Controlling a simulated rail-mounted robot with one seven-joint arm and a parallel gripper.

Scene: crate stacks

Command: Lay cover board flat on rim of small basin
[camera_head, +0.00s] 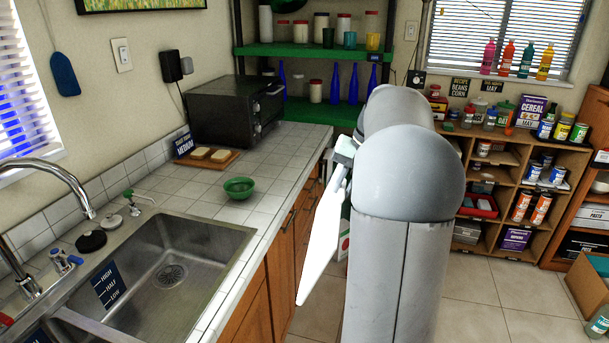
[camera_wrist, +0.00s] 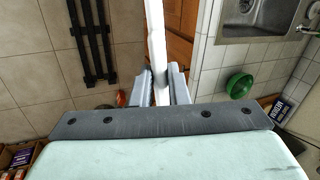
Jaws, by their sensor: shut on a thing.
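My gripper (camera_wrist: 161,90) is shut on the white cover board (camera_wrist: 155,30) in the wrist view, with a finger on each side. The board appears nearly edge-on there. In the head view the cover board (camera_head: 322,245) hangs steeply tilted beside the counter front, to the right of the sink and apart from it. A steel sink basin (camera_head: 190,312) is set in the counter at lower left, open on top. A divider (camera_head: 92,328) shows at its near left; what lies beyond is cut off. I cannot tell which basin is the small one.
A faucet (camera_head: 50,170) arches over the sink's left side. A toaster oven (camera_head: 235,110) and a wooden board (camera_head: 207,158) stand farther back. Shelves (camera_head: 515,180) line the right.

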